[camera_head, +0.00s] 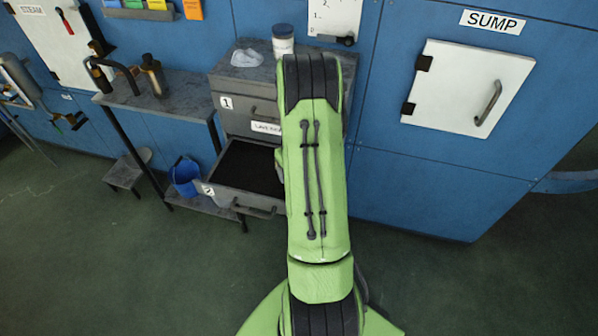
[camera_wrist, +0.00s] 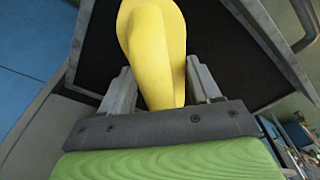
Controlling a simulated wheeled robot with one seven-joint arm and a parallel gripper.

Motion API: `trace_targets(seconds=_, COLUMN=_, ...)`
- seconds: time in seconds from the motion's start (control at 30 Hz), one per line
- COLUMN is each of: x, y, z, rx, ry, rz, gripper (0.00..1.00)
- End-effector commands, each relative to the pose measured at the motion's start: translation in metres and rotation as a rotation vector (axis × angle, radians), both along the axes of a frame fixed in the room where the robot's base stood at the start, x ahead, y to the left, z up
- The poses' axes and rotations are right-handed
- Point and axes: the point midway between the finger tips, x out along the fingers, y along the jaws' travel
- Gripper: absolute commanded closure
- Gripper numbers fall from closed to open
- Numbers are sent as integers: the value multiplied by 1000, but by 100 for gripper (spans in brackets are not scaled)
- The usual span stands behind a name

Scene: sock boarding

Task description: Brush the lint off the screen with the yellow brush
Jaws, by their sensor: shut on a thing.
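In the wrist view, my gripper (camera_wrist: 160,82) is shut on the yellow brush (camera_wrist: 153,38), with one grey finger on each side of it. Beyond the brush is a dark surface in a grey frame (camera_wrist: 93,35). In the head view, an open drawer (camera_head: 245,203) with a dark inside stands left of my arm, which hides its right part. I cannot tell whether the dark surface is the screen. No lint is clear to see. My gripper and the brush are hidden in the head view.
A grey cabinet (camera_head: 232,98) holds the drawer and has a white tub (camera_head: 283,42) on top. A white SUMP door (camera_head: 455,90) is on the right.

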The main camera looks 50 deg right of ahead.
Motion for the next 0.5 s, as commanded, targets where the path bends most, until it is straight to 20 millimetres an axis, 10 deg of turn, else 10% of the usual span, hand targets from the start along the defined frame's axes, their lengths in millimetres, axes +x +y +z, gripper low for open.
trace_targets(seconds=0.5, x=36, y=16, z=-2, rx=1, ry=-2, rz=4, gripper=62)
